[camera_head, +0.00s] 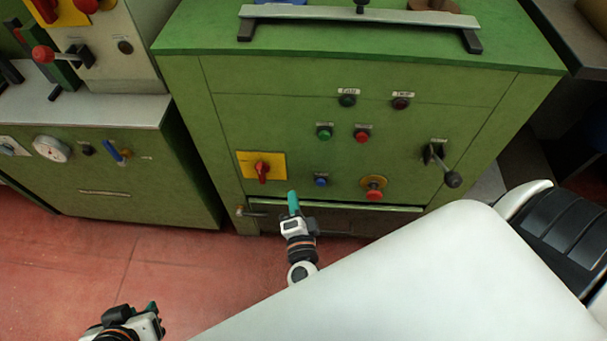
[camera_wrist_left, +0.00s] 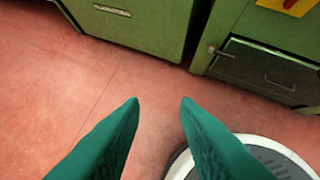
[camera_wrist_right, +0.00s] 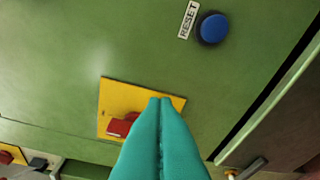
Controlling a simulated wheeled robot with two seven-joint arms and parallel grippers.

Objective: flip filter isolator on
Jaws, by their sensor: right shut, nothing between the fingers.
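A red rotary switch (camera_head: 262,170) sits on a yellow plate (camera_head: 279,160) at the lower left of the green machine's front; its handle hangs roughly vertical in the head view. I cannot read a label naming it the filter isolator. In the right wrist view the red handle (camera_wrist_right: 122,125) shows on the yellow plate (camera_wrist_right: 114,95), partly hidden by my fingers. My right gripper (camera_head: 293,198) is shut and empty, its tips just right of and below the switch in the head view; contact cannot be told. My left gripper (camera_wrist_left: 160,103) is open and empty above the red floor.
A blue RESET button (camera_wrist_right: 213,28), a green button (camera_head: 324,132), red buttons and a black lever (camera_head: 445,165) share the panel. A drawer-like front (camera_head: 345,220) lies below. Another yellow plate with a red switch (camera_head: 47,8) is on the neighbouring machine, top left.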

